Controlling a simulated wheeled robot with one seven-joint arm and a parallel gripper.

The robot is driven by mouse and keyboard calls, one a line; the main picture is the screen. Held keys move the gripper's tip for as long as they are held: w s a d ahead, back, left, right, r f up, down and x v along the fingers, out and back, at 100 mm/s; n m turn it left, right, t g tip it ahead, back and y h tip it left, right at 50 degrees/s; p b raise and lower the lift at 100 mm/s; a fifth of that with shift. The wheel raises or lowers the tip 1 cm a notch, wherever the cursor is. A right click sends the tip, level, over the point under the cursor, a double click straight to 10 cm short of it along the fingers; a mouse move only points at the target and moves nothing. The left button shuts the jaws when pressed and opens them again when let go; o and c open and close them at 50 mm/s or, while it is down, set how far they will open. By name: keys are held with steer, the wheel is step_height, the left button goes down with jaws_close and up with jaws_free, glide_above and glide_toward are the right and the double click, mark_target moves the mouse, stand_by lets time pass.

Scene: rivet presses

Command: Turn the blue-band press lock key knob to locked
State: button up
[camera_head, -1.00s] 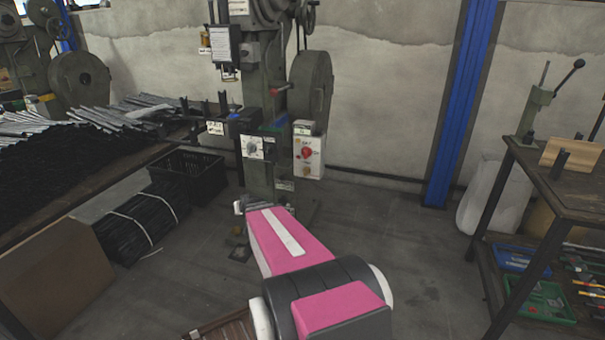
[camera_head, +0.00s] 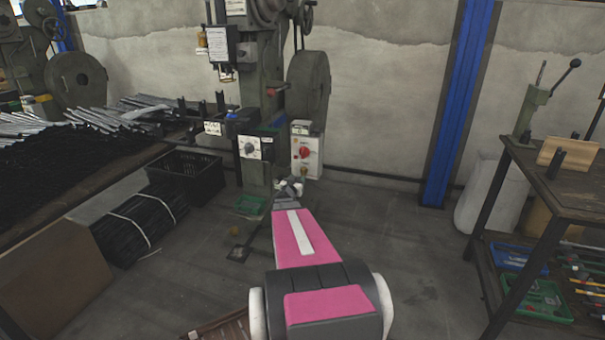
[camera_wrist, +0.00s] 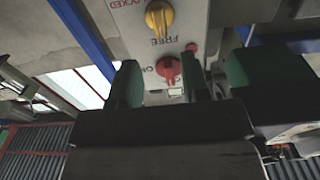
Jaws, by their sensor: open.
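The press with a blue band (camera_head: 272,131) on its column stands in the middle of the head view. Its white control box (camera_head: 318,155) carries a red knob (camera_head: 304,153) above the yellow lock key knob (camera_head: 304,172). The wrist view shows the box inverted, with the yellow knob (camera_wrist: 159,15) at the top. FREE is printed just below that knob and LOCKED to its upper left; its exact setting is unclear. My gripper (camera_wrist: 160,72) is open and empty. The red knob (camera_wrist: 168,68) shows between its fingers. In the head view, my gripper (camera_head: 289,186) is just below the box.
A workbench with metal strips (camera_head: 130,110) is at left, above a black crate (camera_head: 187,175). A blue post (camera_head: 462,105) and a second bench (camera_head: 565,185) stand at right.

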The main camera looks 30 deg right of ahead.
mark_target(303, 172)
steer(key=x, duration=0.8)
steer(key=shift+w, duration=0.1)
jaws_close()
